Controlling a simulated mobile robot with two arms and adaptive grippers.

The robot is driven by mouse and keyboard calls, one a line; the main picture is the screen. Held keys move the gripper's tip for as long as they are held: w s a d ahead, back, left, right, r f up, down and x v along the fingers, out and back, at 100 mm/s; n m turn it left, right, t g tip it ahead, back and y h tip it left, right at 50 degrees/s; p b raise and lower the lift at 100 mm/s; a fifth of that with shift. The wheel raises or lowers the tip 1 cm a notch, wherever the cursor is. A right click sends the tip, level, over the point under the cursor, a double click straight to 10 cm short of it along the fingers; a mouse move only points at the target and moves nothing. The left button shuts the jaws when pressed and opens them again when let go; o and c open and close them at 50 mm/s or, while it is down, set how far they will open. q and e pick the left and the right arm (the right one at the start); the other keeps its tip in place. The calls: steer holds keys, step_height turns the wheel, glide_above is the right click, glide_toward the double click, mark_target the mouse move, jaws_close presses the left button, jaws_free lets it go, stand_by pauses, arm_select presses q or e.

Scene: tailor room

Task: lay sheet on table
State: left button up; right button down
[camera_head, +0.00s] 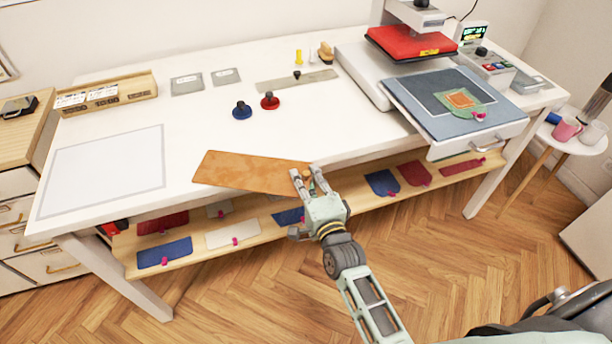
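A brown-orange leather-like sheet (245,173) is at the front edge of the white table (330,125). Its left part overlaps the tabletop in the picture, and its front edge reaches past the table's edge. I cannot tell whether it touches the top. My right gripper (306,176) is at the sheet's right end, in front of the table, with its fingers closed on that end. An outlined rectangle (105,170) is marked on the table's left part and is empty. My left gripper is not in view.
A lower shelf (275,232) holds several coloured pieces with pink knobs. A red-topped press (410,42) with a blue-grey board (450,118) stands at the right. A blue knob (241,110) and red knob (270,100) stand mid-table. A wooden box (140,87) is at back left.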

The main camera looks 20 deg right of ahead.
steer(key=shift+f, duration=0.15)
steer(key=c, duration=2)
jaws_free()
steer(key=shift+r, duration=0.25)
steer(key=s, duration=0.6)
steer(key=s+b, duration=0.1)
steer(key=s, duration=0.5)
steer(key=shift+d+f, duration=0.15)
